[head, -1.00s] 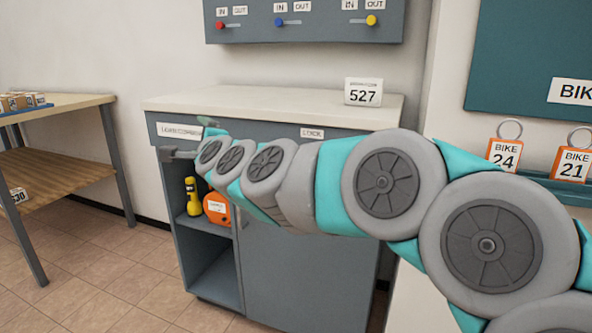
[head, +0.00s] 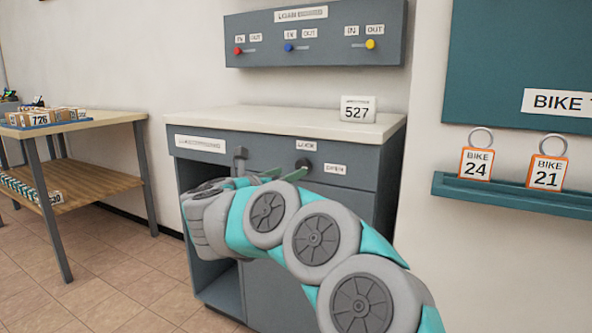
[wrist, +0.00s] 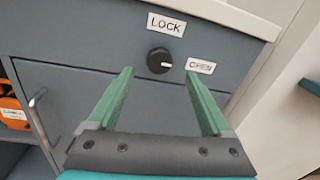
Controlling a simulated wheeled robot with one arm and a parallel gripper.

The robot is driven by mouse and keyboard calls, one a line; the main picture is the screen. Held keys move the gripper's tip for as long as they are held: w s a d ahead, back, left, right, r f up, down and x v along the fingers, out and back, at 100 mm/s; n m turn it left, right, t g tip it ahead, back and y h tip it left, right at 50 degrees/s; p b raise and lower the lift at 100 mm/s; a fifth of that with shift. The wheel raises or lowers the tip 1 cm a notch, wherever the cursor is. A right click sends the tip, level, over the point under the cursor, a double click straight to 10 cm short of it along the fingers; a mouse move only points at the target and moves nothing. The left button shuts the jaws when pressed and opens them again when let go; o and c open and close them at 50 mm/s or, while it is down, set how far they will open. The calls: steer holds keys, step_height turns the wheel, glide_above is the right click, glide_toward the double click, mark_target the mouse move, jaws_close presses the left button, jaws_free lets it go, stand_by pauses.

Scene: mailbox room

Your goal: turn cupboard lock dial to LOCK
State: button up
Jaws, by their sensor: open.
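The black round lock dial (wrist: 159,60) is on the grey cupboard front (wrist: 75,95). Its white mark points right, toward the OPEN label (wrist: 200,66). The LOCK label (wrist: 166,25) is above the dial. In the head view the dial (head: 304,163) shows just beyond my gripper (head: 284,174). In the wrist view my gripper (wrist: 159,73) is open and empty, its green fingers on either side below the dial. The dial appears ahead of the fingertips, between their lines, with no contact visible. My arm hides much of the cupboard front in the head view.
A 527 sign (head: 357,109) stands on the cupboard top (head: 270,119). A switch panel (head: 315,35) hangs above. A shelf with bike tags (head: 475,164) is on the right wall. A wooden table (head: 90,122) stands left. A cupboard handle (wrist: 38,108) sticks out left of the fingers.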

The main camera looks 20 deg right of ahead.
mark_target(301, 166)
steer(key=x, duration=0.5)
steer(key=shift+w+d, duration=0.2)
steer(key=shift+d, duration=0.05)
steer(key=shift+c, duration=0.2)
jaws_close()
stand_by(0.3)
